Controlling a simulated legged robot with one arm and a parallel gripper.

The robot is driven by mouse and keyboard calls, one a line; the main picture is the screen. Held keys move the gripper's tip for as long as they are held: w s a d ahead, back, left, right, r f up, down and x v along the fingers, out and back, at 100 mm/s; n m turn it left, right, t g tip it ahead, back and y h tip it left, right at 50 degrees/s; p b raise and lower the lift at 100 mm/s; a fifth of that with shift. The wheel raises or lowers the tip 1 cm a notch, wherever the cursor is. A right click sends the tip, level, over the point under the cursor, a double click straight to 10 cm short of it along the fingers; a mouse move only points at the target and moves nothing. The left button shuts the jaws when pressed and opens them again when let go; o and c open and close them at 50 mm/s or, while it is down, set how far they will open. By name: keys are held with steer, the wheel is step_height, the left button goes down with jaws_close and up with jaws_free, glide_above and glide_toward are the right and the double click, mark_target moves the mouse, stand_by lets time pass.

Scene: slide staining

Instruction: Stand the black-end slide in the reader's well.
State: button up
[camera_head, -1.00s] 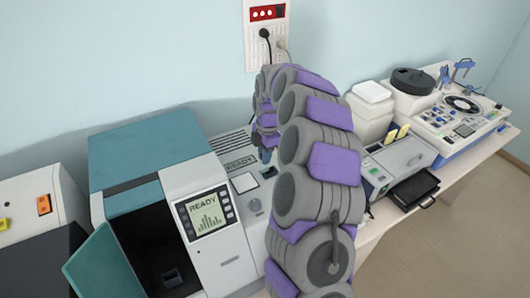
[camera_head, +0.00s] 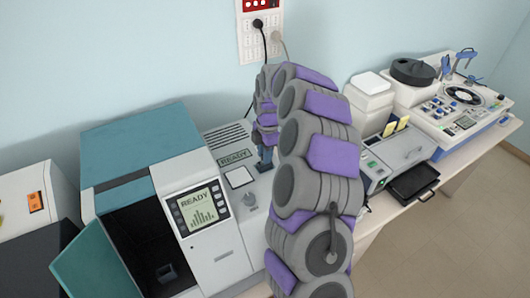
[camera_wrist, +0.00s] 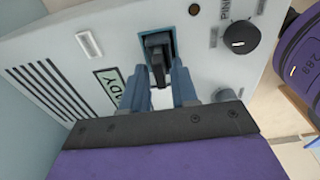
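My gripper (camera_wrist: 160,88) has two blue fingers pointing at a blue-framed well (camera_wrist: 172,38) in a light grey panel. A black piece (camera_wrist: 157,44), perhaps the black end of the slide, shows between the fingertips at the well. The fingers are apart with this piece between them; I cannot tell whether they touch it. No clear slide glass shows. In the head view, my gripper (camera_head: 265,162) is low over the panel top, next to the READY label (camera_head: 235,157); my arm hides part of the panel.
A black knob (camera_wrist: 241,37) is right of the well. The teal machine (camera_head: 140,140) has an open door (camera_head: 95,265) and a dark chamber. A white square (camera_head: 240,177) lies near my gripper. Other devices and a black tray (camera_head: 413,182) stand at right.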

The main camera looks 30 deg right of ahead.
steer(key=shift+o, duration=1.2)
step_height(320, 180, up, 17)
steer(key=d, duration=0.1)
steer(key=shift+d, duration=0.15)
steer(key=shift+r, duration=0.1)
steer(key=s+a+f+m+b, duration=0.3)
steer(key=s+a+m+b, duration=0.1)
steer(key=s+a, duration=0.35)
steer(key=s+a+f+m+b, duration=0.3)
steer(key=s+a+b, duration=0.1)
steer(key=s+a, duration=0.4)
steer(key=s+f+m+b, duration=0.2)
steer(key=s+f, duration=0.3)
steer(key=s, duration=0.3)
steer(key=s+a+f+m+g+b, duration=0.1)
steer(key=s+f+m+b, duration=0.1)
steer(key=s+f+m, duration=0.3)
steer(key=s+a+f+m+b, duration=0.1)
steer(key=s+f+m, duration=0.3)
steer(key=s, duration=0.7)
steer(key=shift+s+a+f+g+h+b, duration=0.2)
steer(key=shift+f+g+h+b, duration=0.25)
steer(key=shift+b, duration=0.35)
